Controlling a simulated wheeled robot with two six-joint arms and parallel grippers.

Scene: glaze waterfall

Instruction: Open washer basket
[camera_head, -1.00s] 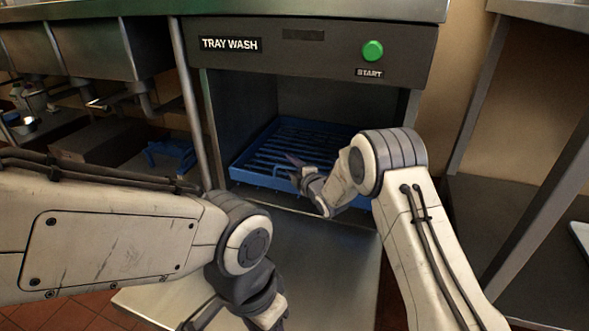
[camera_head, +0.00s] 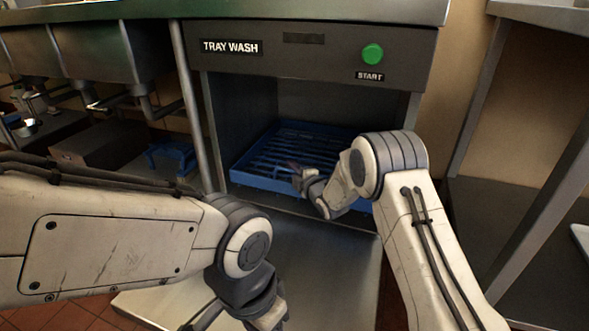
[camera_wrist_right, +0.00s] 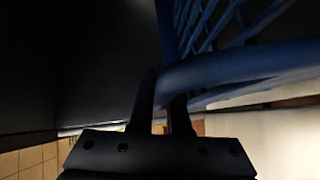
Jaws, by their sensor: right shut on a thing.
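The blue washer basket (camera_head: 262,182) sits inside the open bay of the tray wash machine (camera_head: 310,60). My right gripper (camera_head: 295,170) is at the basket's front edge. In the right wrist view a blue rail of the basket (camera_wrist_right: 240,68) runs at the fingertips, and my right gripper (camera_wrist_right: 163,90) is shut on it. The right wrist hides part of the basket's front right side. My left gripper (camera_head: 228,318) is low in front of the machine, partly cut off by the picture's bottom edge; its jaws do not show clearly.
A flat metal door panel (camera_head: 320,255) lies lowered in front of the bay. A green start button (camera_head: 372,54) is on the machine's front. Sinks (camera_head: 90,50) stand at left, with a blue rack (camera_head: 172,158) below. A metal table frame (camera_head: 535,200) is at right.

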